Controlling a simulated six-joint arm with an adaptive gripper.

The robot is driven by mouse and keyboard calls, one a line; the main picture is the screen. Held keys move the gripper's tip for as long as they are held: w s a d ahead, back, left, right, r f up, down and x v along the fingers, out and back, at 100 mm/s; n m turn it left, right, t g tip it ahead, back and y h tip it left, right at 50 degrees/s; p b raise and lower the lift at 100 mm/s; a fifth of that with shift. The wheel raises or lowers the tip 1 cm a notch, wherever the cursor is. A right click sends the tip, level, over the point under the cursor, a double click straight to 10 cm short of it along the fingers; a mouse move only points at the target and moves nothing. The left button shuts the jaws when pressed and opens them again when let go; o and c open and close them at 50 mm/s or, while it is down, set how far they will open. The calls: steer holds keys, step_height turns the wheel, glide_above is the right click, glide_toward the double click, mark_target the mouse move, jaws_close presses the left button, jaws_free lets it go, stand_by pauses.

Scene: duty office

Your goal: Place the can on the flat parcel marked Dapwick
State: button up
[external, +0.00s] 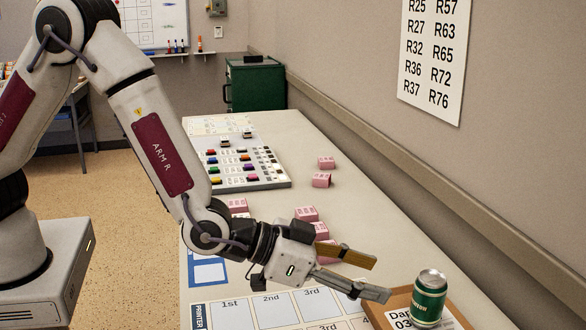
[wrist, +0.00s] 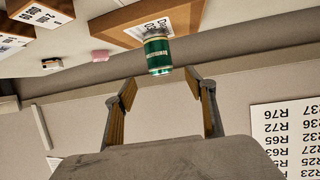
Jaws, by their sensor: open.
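The green can (external: 429,298) with a silver top stands upright on the brown flat parcel (external: 457,309), whose partly visible label begins "Dap". The can also shows in the wrist view (wrist: 158,53), where the picture is upside down and the can meets the parcel (wrist: 205,16). My gripper (external: 381,279) is open, its two fingers spread and pointing towards the can from the left. In the wrist view my gripper (wrist: 160,78) has nothing between its fingers, and the can is just beyond the fingertips. The can's far side is hidden.
A printed sheet with numbered boxes (external: 273,310) lies left of the parcel. Several pink blocks (external: 321,180) and a tray of coloured pieces (external: 240,168) are farther back. The wall (external: 480,160) with its rail runs along the table's right side. Other brown boxes (wrist: 50,14) show in the wrist view.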

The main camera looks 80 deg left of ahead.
steer(key=s+a+r+g, duration=0.4)
steer(key=s+a+r, duration=0.8)
steer(key=s+r, duration=0.3)
steer(key=s+a+g, duration=0.1)
steer(key=s+a, duration=0.3)
steer(key=s, duration=0.5)
steer(key=s+a+r+n+g+y, duration=0.1)
steer(key=s+a, duration=0.3)
steer(key=s, duration=0.5)
steer(key=s+a+r+g+y, duration=0.1)
steer(key=s+a, duration=0.3)
steer(key=s, duration=0.6)
steer(key=shift+n+g, duration=0.3)
steer(key=shift+n, duration=0.1)
steer(key=shift+s, duration=0.1)
